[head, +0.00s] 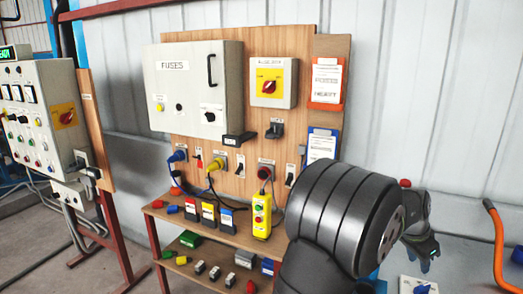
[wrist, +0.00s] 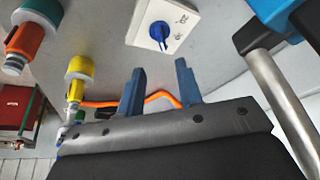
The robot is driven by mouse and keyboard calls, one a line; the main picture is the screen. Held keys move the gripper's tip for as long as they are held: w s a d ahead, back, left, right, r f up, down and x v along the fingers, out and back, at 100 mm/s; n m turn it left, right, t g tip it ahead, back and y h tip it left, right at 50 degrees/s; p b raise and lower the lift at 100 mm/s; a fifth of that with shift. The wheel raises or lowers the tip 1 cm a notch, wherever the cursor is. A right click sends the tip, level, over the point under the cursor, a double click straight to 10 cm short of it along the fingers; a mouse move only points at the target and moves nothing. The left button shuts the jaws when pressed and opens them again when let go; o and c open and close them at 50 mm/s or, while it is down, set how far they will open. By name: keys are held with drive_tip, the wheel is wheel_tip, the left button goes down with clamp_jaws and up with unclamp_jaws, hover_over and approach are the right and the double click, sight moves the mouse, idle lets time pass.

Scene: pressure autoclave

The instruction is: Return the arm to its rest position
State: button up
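My gripper (wrist: 160,66) shows in the wrist view as two blue fingers standing well apart, with nothing between them. Behind them are a white plate with a blue rotary switch (wrist: 158,32) and an orange hose or handle (wrist: 160,97). In the head view my dark arm covers the lower right, in front of the bench's right end. My wrist part with a small green light is at its right; the fingers cannot be made out there.
A wooden panel carries a fuse box (head: 195,90), a yellow-red rotary switch (head: 269,87) and clipboards (head: 327,82). A shelf bench (head: 160,215) holds padlocks and a yellow pendant (head: 262,215). A control cabinet (head: 40,115) stands left. An orange bar (head: 497,245) stands right. Coloured valves (wrist: 80,67) are close in the wrist view.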

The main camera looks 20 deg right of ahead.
approach(421, 287)
drive_tip(key=x, duration=0.9)
drive_tip(key=shift+r+n, duration=0.1)
drive_tip(key=shift+n, duration=0.5)
drive_tip(key=s+v, duration=0.1)
drive_tip(key=v, duration=1.7)
drive_tip(key=d+f+n+t, duration=0.1)
drive_tip(key=d+f+n, duration=0.1)
drive_tip(key=f, duration=0.1)
drive_tip(key=d+f+n, duration=0.1)
drive_tip(key=f+n, duration=0.1)
drive_tip(key=f, duration=0.2)
drive_tip(key=d+f+n+t+y, duration=0.1)
drive_tip(key=d+f, duration=0.1)
drive_tip(key=f, duration=0.2)
drive_tip(key=shift+w+d+f+n+t, duration=0.25)
drive_tip(key=shift+w+d+n+t, duration=0.05)
drive_tip(key=shift+d+n, duration=0.1)
drive_tip(key=shift+d+f+n, duration=0.3)
drive_tip(key=shift+f+n, duration=0.1)
drive_tip(key=shift+f, duration=0.35)
drive_tip(key=shift+o, duration=0.5)
